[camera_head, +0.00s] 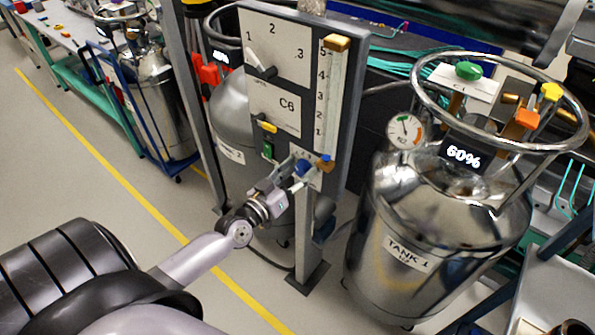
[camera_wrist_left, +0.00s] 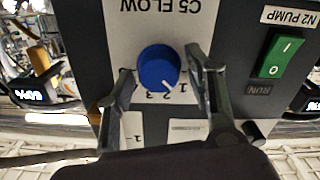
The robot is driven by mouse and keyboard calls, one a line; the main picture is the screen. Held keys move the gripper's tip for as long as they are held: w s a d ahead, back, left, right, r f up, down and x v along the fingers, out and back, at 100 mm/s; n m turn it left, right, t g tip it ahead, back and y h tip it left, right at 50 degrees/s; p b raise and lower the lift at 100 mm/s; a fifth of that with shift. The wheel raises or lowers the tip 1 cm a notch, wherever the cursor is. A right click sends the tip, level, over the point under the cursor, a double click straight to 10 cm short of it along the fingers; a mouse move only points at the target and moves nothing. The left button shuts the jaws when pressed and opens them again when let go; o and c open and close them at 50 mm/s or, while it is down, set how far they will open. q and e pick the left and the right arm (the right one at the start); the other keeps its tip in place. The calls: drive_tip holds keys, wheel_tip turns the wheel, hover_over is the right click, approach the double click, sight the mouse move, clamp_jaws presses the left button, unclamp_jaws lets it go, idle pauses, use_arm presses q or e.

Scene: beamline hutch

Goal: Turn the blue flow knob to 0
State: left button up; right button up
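The blue flow knob (camera_wrist_left: 158,67) sits on a white plate marked C5 FLOW (camera_wrist_left: 165,20), which appears upside down in the left wrist view. Its white pointer mark aims toward the lower right of that picture, near the printed numbers. My left gripper (camera_wrist_left: 163,84) is open, with one finger on each side of the knob and a visible gap on both sides. In the head view the knob (camera_head: 302,167) is at the lower part of the upright panel (camera_head: 349,95), with my left gripper (camera_head: 289,181) right at it. My right gripper is not in view.
A green N2 PUMP switch (camera_wrist_left: 280,56) is beside the knob plate. The panel also carries a C6 plate (camera_head: 275,108) and an upright scale with an orange top (camera_head: 337,43). A steel tank (camera_head: 425,225) marked TANK 1 stands to the right, its display reading 60%.

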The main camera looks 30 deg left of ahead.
use_arm(q)
drive_tip(key=c, duration=0.9)
drive_tip(key=shift+c, duration=0.2)
drive_tip(key=shift+n, duration=0.3)
drive_tip(key=shift+a+n, duration=0.1)
drive_tip(key=shift+n, duration=2.5)
drive_tip(key=o, duration=1.2)
drive_tip(key=shift+c, duration=0.2)
